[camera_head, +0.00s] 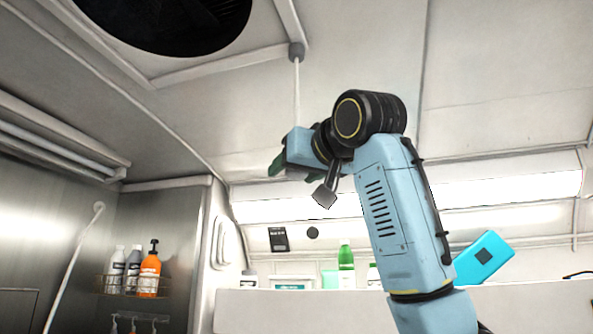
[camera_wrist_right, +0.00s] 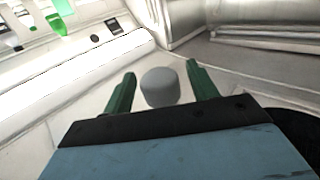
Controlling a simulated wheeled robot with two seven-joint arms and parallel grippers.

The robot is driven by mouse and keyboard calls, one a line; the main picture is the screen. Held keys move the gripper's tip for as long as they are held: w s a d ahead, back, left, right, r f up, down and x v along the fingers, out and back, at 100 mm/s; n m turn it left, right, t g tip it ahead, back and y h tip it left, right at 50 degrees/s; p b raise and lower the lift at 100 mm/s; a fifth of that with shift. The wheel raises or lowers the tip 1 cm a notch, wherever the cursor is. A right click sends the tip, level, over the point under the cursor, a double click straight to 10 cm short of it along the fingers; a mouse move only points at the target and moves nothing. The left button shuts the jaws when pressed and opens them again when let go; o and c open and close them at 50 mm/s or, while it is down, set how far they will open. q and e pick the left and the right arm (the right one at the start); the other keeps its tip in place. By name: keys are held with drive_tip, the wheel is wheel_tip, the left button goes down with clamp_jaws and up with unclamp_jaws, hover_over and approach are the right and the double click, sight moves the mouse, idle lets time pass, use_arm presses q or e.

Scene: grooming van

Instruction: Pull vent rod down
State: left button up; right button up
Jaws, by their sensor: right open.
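The vent rod (camera_head: 297,90) is a thin pale rod hanging from a grey fitting (camera_head: 296,52) on the ceiling rail, beside the dark round vent (camera_head: 172,20). Its lower end is hidden behind my right gripper (camera_head: 276,168), which points left just below the visible part. In the right wrist view, a grey rounded cylinder (camera_wrist_right: 160,88), seemingly the rod's end grip, sits between the green fingers of my open right gripper (camera_wrist_right: 160,70). Gaps show on both sides of it, so the fingers are not closed on it. My left gripper is not in view.
A wire rack with bottles, one an orange pump bottle (camera_head: 149,275), hangs on the left wall. A shelf (camera_head: 260,305) with several containers, including a green bottle (camera_head: 346,257), runs along the back. The space around the rod looks clear.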

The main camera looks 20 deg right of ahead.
drive_tip(key=s+d+b, duration=0.1)
drive_tip(key=s+b, duration=0.3)
drive_tip(key=s, duration=0.9)
drive_tip(key=shift+s+d+b, duration=0.15)
drive_tip(key=shift+d+b, duration=0.1)
drive_tip(key=shift+b, duration=0.05)
